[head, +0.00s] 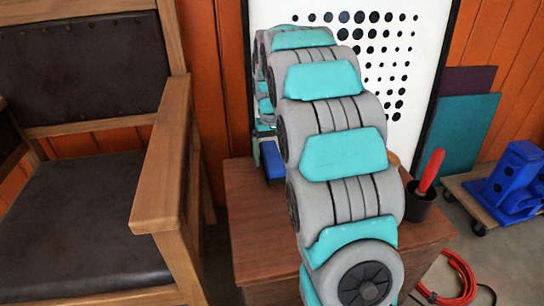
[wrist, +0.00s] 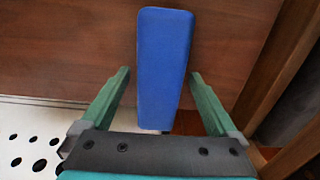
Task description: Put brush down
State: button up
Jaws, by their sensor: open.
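The brush, as far as I can tell, is the long blue piece (wrist: 164,70) in the wrist view, with a small dark bit at its lower end. It is over the brown wooden top of a small table (wrist: 85,40) and seems to rest on it. My gripper (wrist: 160,76) is open, with one green finger on each side of the blue piece and a gap on both sides. In the head view a part of the blue piece (head: 271,160) shows left of my arm, near the back of the table (head: 250,225). My arm hides most of the gripper there.
A wooden chair (head: 160,190) with dark padding stands close on the left. A white board with black dots (head: 400,60) leans behind the table. A dark cup (head: 419,203) with a red-handled tool (head: 431,170) stands at the table's right. A blue press (head: 512,180) sits on a wheeled board.

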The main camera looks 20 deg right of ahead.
aim_at(272, 155)
jog(key=shift+r, duration=0.1)
notch_tip(272, 155, up, 12)
jog(key=p, duration=0.1)
dwell(0.4)
jog(key=s+a+f, duration=0.3)
jog(key=s+a, duration=0.1)
jog(key=s, duration=0.8)
jog(key=s+a+f+n+g, duration=0.1)
jog(key=s+a+f, duration=0.2)
jog(key=s, duration=1)
jog(key=s+a+f+n, duration=0.1)
jog(key=s+a+f, duration=0.3)
jog(key=s, duration=0.9)
jog(key=shift+s+a+f+g, duration=0.15)
jog(key=shift+a+f+g, duration=0.05)
jog(key=shift+a+g, duration=0.2)
jog(key=shift+s+d, duration=0.1)
jog(key=shift+d, duration=0.05)
